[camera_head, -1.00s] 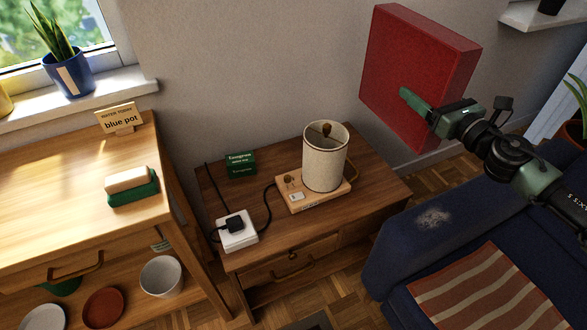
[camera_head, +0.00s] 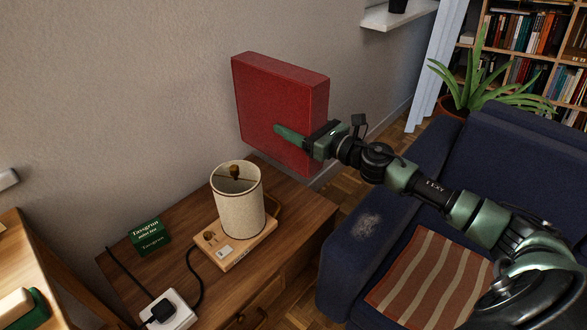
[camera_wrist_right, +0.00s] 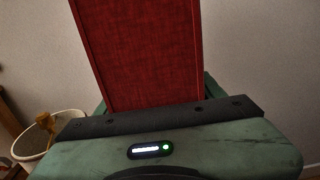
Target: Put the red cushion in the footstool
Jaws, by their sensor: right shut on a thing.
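The red cushion (camera_head: 270,105) is a thick square block, held upright in the air in front of the wall, above the back of the small wooden table. My right gripper (camera_head: 290,138) is shut on its lower right part, with one green finger across the front face. In the right wrist view the cushion (camera_wrist_right: 140,50) rises from between the fingers, its narrow side towards the camera. The footstool is not in view. My left gripper is not in view.
A lamp (camera_head: 238,205) stands on the table (camera_head: 300,215) below the cushion. A blue sofa (camera_head: 345,255) with a striped blanket (camera_head: 430,275) lies under my right arm. A plant (camera_head: 490,75) and bookshelf (camera_head: 540,40) are at the back right.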

